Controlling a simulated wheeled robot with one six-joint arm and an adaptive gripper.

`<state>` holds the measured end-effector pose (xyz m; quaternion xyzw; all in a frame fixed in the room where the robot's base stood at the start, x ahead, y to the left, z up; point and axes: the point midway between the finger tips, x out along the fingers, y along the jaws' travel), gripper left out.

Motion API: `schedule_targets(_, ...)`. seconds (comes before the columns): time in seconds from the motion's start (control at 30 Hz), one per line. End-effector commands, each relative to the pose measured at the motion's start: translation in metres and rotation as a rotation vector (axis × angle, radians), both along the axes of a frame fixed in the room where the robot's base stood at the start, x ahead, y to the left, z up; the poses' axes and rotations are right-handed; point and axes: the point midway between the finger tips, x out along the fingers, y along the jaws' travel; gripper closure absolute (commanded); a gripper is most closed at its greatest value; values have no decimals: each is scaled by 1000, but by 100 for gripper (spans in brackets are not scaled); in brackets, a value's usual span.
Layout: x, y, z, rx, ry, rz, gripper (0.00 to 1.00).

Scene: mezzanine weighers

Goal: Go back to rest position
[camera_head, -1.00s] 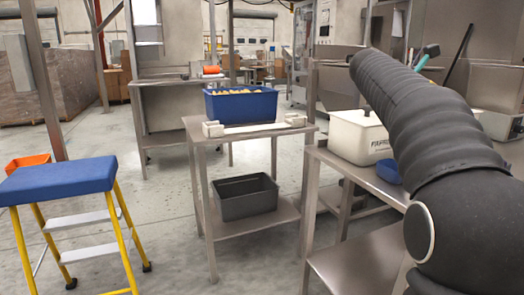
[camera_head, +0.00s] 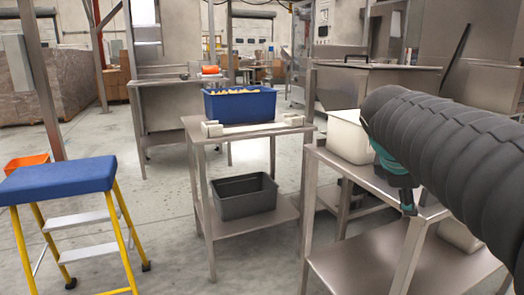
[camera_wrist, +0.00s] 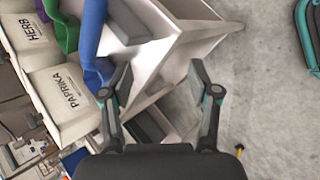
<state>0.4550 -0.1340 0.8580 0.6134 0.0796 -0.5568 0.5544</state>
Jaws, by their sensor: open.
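My gripper (camera_wrist: 160,95) shows in the wrist view with its two fingers spread apart and nothing between them. Behind the fingers in that view are the edge of a steel table and the grey floor. In the head view my arm comes in from the right and bends down over the near edge of the right steel table (camera_head: 330,160); the fingers cannot be made out there.
A white bin (camera_head: 348,136) stands on that table, partly behind my arm. The wrist view shows bins labelled PAPRIKA (camera_wrist: 60,100) and HERB (camera_wrist: 30,38). A blue crate (camera_head: 241,106) stands on a middle stand above a grey bin (camera_head: 245,203). A blue-topped step stool (camera_head: 60,178) stands left.

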Motion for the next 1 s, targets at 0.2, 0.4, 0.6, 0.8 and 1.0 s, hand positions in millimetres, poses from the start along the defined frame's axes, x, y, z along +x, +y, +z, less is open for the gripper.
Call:
schedule_targets(0.2,-70,58,-70,385,-194,-248,39)
schedule_targets(0.4,-125,104,-132,712,-302,-523,39)
schedule_targets(0.6,-155,128,-168,894,-341,-713,39)
schedule_targets(0.8,-155,128,-168,894,-341,-713,39)
schedule_targets(1.0,-155,128,-168,894,-341,-713,39)
